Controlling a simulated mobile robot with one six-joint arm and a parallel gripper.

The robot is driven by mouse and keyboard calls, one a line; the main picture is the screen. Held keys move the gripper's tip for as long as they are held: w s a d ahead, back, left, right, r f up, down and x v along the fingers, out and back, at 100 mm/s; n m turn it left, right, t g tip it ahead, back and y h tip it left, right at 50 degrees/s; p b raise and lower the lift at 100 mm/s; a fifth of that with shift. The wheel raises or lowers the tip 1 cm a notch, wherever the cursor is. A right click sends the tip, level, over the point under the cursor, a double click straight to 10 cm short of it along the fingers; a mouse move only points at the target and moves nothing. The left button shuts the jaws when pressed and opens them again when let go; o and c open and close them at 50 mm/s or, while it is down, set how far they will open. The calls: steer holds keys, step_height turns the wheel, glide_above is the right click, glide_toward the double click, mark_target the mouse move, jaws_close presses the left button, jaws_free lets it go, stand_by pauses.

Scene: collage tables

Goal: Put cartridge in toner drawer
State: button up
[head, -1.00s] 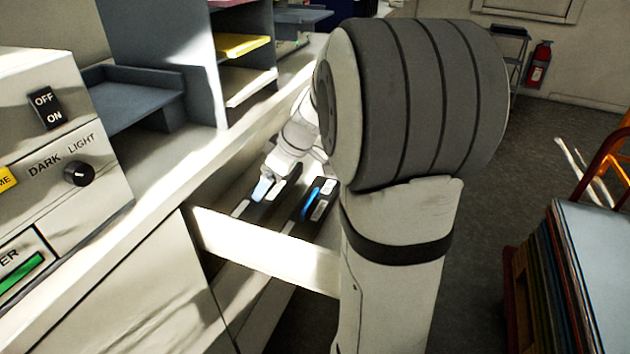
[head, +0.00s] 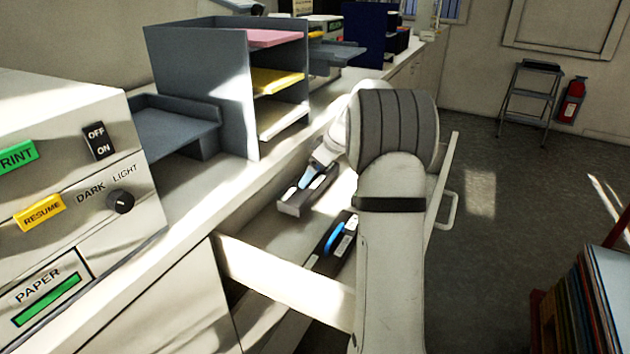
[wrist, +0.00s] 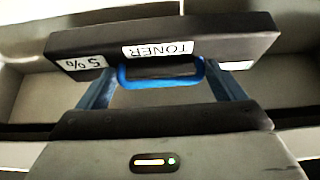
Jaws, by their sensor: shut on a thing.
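A dark toner cartridge (head: 292,207) hangs from my gripper (head: 308,178) at the left side of the open drawer (head: 285,285). In the wrist view, the cartridge (wrist: 235,45) has a white TONER label and a "5%" label, and its blue handle (wrist: 160,80) lies between my blue fingers. My gripper is shut on this cartridge. It looks raised above the drawer floor, though the exact height is hard to tell. A second dark cartridge (head: 347,232) with a blue handle and white labels lies in the drawer, apart from the held one and partly hidden by my arm.
A copier panel (head: 75,200) with buttons and a knob stands at the left. A grey shelf unit (head: 205,80) with coloured paper is on the counter. The drawer's front has a handle (head: 452,210). A step stool (head: 530,95) and fire extinguisher (head: 571,100) stand by the far wall.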

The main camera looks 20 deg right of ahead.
mark_target(316, 181)
steer(key=shift+f, duration=1.7)
steer(key=o, duration=1.5)
steer(key=shift+f, duration=0.1)
steer(key=v, duration=1.2)
steer(key=shift+w, duration=0.1)
